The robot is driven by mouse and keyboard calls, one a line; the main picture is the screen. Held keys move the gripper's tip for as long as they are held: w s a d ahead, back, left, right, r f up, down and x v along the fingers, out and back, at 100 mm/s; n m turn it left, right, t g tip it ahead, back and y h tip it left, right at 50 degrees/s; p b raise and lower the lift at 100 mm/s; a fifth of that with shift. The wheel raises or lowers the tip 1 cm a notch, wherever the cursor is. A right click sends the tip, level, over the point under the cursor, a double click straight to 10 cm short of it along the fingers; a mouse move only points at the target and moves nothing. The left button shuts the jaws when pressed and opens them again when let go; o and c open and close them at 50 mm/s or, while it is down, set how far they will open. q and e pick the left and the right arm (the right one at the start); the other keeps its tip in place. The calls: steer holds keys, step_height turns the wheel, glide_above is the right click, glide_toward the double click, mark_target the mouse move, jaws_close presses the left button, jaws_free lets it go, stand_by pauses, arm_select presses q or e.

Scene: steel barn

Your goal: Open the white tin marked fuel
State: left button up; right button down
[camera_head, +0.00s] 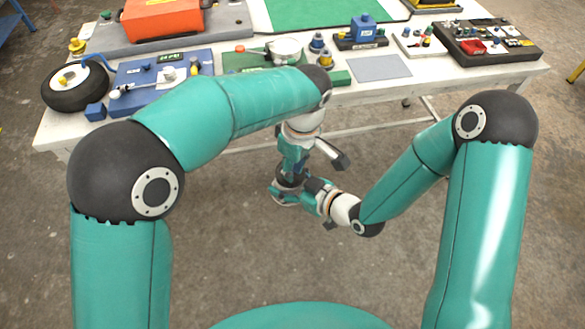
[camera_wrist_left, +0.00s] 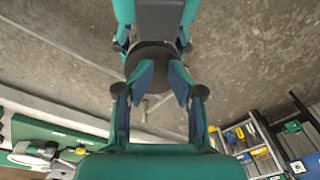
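The white tin (camera_head: 283,198), with a dark round top, is held off the floor in front of the bench, mostly hidden by my grippers. Its marking cannot be read. My right gripper (camera_head: 291,189) comes in from the right with its fingers on either side of the tin. My left gripper (camera_head: 290,170) points down over the top. In the left wrist view, the dark round top (camera_wrist_left: 150,56) lies just beyond the left fingertips (camera_wrist_left: 162,68), which have a gap between them. Contact there cannot be told.
A white bench (camera_head: 222,148) runs across the back with a wheel (camera_head: 75,87), an orange case (camera_head: 163,18), a blue tray (camera_head: 135,77), a grey mat (camera_head: 380,68) and a dark parts tray (camera_head: 487,43). The concrete floor in front is clear.

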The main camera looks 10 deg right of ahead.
arm_select(q)
step_height(320, 180, up, 3)
steer(key=shift+d+r, duration=0.15)
steer(key=o, duration=0.5)
steer(key=shift+r, duration=0.15)
steer(key=shift+o, duration=1.4)
steer(key=shift+m, duration=0.4)
steer(key=shift+o, duration=0.6)
steer(key=shift+m, duration=0.5)
steer(key=m, duration=1.1)
steer(key=shift+r+m, duration=0.1)
steer(key=shift+m, duration=0.2)
steer(key=m, duration=0.6)
steer(key=shift+w+r, duration=0.15)
steer(key=shift+r, duration=0.1)
steer(key=m, duration=0.5)
steer(key=shift+r+t, duration=0.3)
steer(key=shift+w+r+m, duration=0.1)
steer(key=shift+r+m, duration=0.15)
steer(key=shift+m, duration=0.45)
steer(key=shift+h, duration=0.3)
steer(key=shift+w+a+f, duration=0.1)
steer(key=shift+f, duration=1.15)
steer(key=shift+w+a+f, duration=0.1)
steer(key=shift+a+f, duration=0.05)
steer(key=shift+f, duration=1.05)
steer(key=shift+w+a+f, duration=0.1)
steer(key=shift+f, duration=1.15)
